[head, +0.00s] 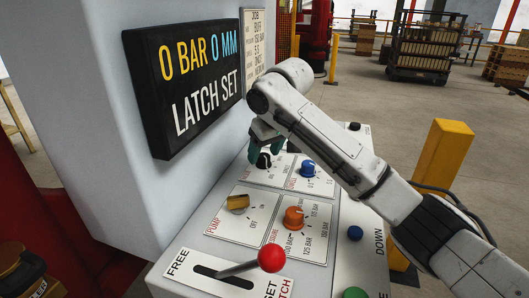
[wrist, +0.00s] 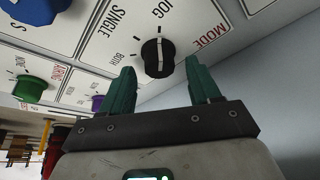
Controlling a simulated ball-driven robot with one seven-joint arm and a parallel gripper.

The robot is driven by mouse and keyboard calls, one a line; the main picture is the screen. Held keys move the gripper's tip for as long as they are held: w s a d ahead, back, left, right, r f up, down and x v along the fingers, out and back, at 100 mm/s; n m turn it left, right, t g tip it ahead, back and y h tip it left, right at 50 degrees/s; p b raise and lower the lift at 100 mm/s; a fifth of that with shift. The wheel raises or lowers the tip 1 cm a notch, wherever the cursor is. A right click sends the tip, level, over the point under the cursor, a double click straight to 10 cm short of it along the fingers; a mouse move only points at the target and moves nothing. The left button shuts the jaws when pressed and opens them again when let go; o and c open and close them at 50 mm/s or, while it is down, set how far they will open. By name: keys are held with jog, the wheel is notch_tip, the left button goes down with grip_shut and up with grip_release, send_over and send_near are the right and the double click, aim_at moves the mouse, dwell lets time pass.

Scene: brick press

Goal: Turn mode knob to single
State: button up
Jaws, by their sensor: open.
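The black mode knob (wrist: 157,58) is in the middle of the wrist view, on a white plate marked MODE, JOG, SINGLE and BOTH. A white line on its face runs up toward the JOG label; SINGLE lies to the left of JOG in this view. My gripper (wrist: 160,64) is open, with one green finger to each side of the knob's near part. Whether the fingers touch it I cannot tell. In the head view the knob (head: 263,160) shows just below my gripper (head: 262,138), partly hidden by it.
Close by on the panel are a blue knob (head: 308,168), an orange knob (head: 293,217), a brown pump knob (head: 238,203) and a red-balled lever (head: 271,259). A display (head: 185,75) reading 0 BAR 0 MM LATCH SET stands behind. Blue (head: 355,233) and green (head: 354,293) buttons sit right.

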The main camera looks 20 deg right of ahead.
jog(key=shift+w+f, duration=0.1)
jog(key=shift+f, duration=0.2)
jog(key=shift+c, duration=0.3)
jog(key=c, duration=1)
